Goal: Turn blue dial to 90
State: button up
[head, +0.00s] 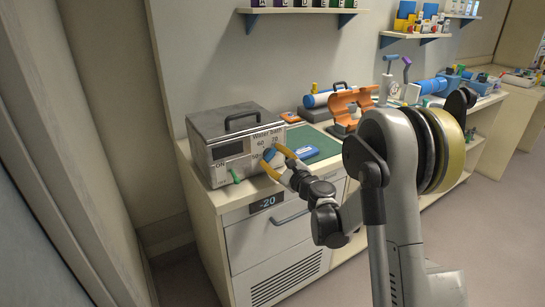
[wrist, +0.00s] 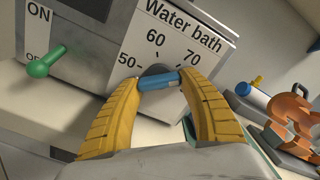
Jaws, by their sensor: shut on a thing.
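The water bath (head: 222,140) is a grey box with a handled lid, standing at the left end of the bench. Its white front panel has the labels 50, 60 and 70 around a dial; no 90 can be read. The blue dial (wrist: 158,82) is between the two yellow fingers of my gripper (wrist: 160,84), which is shut on it. In the head view the blue dial (head: 268,154) is partly covered by my gripper (head: 273,161). The dial's pointing direction is hard to tell. A green lever (wrist: 46,62) sits left of the dial under ON.
A blue-and-white box (head: 292,164) lies on a green mat (head: 325,144) right of the bath, close to my gripper. An orange stand (head: 352,102) and a blue cylinder (head: 318,99) are farther back. Drawers (head: 275,235) are below the bench top.

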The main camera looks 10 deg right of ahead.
jog(key=m, duration=0.3)
jog(key=shift+a+m, duration=0.1)
jog(key=shift+m, duration=0.3)
jog(key=shift+a+m, duration=0.1)
jog(key=shift+m, duration=1.8)
jog(key=o, duration=1.2)
jog(key=shift+s, duration=0.15)
jog(key=v, duration=1.2)
